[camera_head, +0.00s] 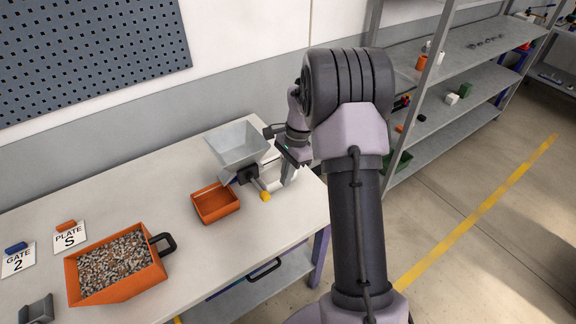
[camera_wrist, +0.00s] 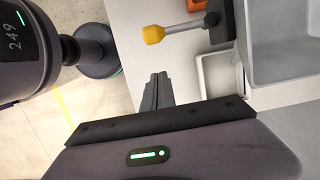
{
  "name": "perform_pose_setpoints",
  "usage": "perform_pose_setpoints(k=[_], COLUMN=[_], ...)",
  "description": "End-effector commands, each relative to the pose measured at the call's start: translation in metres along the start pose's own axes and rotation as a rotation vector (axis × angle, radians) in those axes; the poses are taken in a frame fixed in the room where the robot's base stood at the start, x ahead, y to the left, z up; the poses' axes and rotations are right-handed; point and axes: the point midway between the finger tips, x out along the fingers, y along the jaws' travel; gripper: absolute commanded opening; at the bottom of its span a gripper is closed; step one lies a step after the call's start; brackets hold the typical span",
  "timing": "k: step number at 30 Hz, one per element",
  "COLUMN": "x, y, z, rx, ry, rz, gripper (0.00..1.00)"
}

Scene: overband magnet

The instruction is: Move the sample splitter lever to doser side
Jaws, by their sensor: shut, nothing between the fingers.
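The sample splitter's grey hopper (camera_head: 238,146) stands on the bench in the head view, and its wall (camera_wrist: 288,45) shows at the right of the wrist view. Its lever has a yellow knob (camera_head: 265,196) and runs down-right from a black pivot (camera_head: 247,175). In the wrist view the yellow knob (camera_wrist: 153,35) points left, away from the pivot. My gripper (camera_wrist: 157,84) is shut and empty, apart from the knob and below it in that picture. An orange tray (camera_head: 216,218) sits by the splitter's front left. A pale tray (camera_wrist: 200,90) lies beside it; neither view shows which side is the doser's.
An orange bin (camera_head: 72,285) of mixed scrap with a black handle stands at the bench's front left. Cards reading GATE 2 (camera_head: 18,264) and PLATE S (camera_head: 70,239) lie left of it. Shelving (camera_head: 470,85) stands at the right.

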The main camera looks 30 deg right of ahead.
Motion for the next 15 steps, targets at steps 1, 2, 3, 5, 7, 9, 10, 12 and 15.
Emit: perform_pose_setpoints(k=[1,2,3,5,7,9,10,12,15], x=[0.010,0.011,0.014,0.016,0.019,0.020,0.020,0.020,0.020], y=[0.000,-0.001,0.000,0.000,0.000,0.000,0.000,0.000,0.000], z=[0.002,0.008,0.015,0.023,0.030,0.034,0.035,0.036,0.037], rx=[-0.002,-0.002,-0.003,-0.002,-0.002,-0.002,-0.002,-0.001,0.000], ry=[0.000,0.001,0.000,0.000,0.001,0.001,0.001,0.001,0.001], rz=[0.000,-0.001,-0.001,-0.001,-0.001,-0.001,-0.001,-0.001,-0.001], gripper=[0.00,0.00,0.00,0.00,0.00,0.00,0.00,0.00,0.00])
